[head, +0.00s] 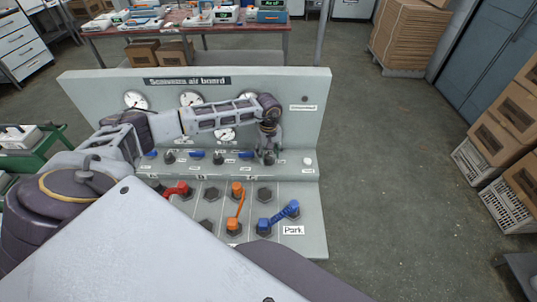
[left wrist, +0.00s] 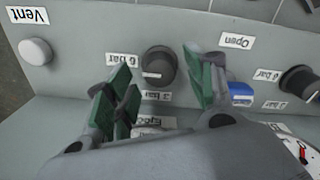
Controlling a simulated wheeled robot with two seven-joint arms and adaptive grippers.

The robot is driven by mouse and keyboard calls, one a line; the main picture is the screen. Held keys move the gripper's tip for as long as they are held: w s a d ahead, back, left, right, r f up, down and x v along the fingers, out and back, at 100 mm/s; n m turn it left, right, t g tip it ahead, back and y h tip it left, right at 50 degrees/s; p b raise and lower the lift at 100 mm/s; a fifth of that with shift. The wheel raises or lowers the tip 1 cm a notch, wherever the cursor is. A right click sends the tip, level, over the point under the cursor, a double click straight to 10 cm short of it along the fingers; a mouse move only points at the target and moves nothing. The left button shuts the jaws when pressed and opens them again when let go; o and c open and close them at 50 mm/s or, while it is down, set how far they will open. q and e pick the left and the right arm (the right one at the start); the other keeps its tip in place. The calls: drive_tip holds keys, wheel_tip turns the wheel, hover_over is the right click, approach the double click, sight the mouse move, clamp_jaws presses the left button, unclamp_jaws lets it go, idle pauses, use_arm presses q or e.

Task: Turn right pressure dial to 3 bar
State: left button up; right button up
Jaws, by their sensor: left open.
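The right pressure dial (left wrist: 160,66) is a black knob with a white pointer mark, in the middle of the left wrist view. The view is upside down; a "6 bar" label (left wrist: 121,58) lies to the dial's left and a "3 bar" label (left wrist: 157,96) just below it. The pointer mark is on the lower left part of the knob. My left gripper (left wrist: 158,75) is open, its green-padded fingers on both sides of the dial with gaps visible. In the head view my left gripper (head: 269,146) is over the dial at the board's right end and mostly hides it.
A blue lever (left wrist: 241,94) with an "Open" label sits close beside one finger. A white Vent button (left wrist: 36,51) is at the other side. Another black dial (left wrist: 298,82) is farther along. Below, the sloped panel holds red, orange and blue (head: 279,215) linked fittings.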

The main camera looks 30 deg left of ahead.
use_arm(q)
drive_tip(key=shift+f, duration=0.6)
drive_tip(key=c, duration=1)
